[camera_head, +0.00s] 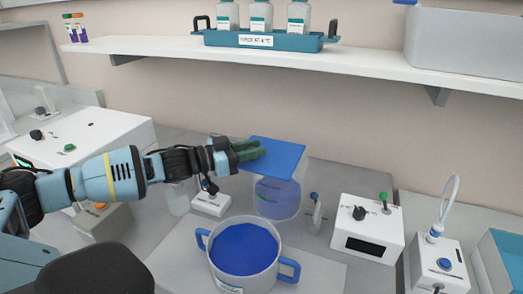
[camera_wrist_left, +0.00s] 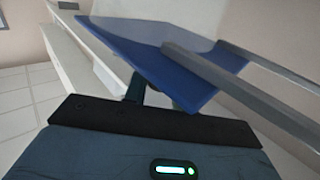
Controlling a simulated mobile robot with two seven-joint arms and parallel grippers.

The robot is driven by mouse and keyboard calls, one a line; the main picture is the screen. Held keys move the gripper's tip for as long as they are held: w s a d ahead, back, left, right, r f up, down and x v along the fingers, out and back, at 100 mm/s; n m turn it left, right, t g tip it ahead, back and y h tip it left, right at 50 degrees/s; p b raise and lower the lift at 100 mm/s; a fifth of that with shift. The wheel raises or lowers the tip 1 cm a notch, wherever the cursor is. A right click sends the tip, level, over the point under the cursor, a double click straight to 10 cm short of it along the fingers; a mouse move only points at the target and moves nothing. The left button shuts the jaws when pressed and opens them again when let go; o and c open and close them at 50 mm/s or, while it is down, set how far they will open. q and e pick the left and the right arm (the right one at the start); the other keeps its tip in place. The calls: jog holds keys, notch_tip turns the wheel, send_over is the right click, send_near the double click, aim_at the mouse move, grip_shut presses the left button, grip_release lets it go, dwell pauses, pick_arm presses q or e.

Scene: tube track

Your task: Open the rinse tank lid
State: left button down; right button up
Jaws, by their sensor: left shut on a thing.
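The lid also shows in the left wrist view (camera_wrist_left: 160,50) as a tilted blue panel. The head view does not show clearly how far the lid stands off the rim. My right gripper is not in view.
A two-handled pot (camera_head: 244,265) with a blue top stands in front of the tank. A white control box (camera_head: 367,228) stands to the right. A small white device (camera_head: 210,203) is left of the tank. A shelf (camera_head: 300,62) with a teal bottle tray (camera_head: 262,41) runs above.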

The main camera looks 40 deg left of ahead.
pick_arm(q)
jog(key=s+a, duration=0.3)
jog(key=a, duration=0.8)
jog(key=shift+a, duration=0.4)
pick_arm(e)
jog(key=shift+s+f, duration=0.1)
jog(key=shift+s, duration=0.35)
pick_arm(q)
jog(key=c, duration=1.2)
grip_release()
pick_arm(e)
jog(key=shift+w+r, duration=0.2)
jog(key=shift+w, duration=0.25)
pick_arm(q)
jog(key=p+v, duration=0.2)
jog(key=v, duration=0.5)
jog(key=shift+s+a, duration=0.2)
jog(key=shift+s, duration=0.15)
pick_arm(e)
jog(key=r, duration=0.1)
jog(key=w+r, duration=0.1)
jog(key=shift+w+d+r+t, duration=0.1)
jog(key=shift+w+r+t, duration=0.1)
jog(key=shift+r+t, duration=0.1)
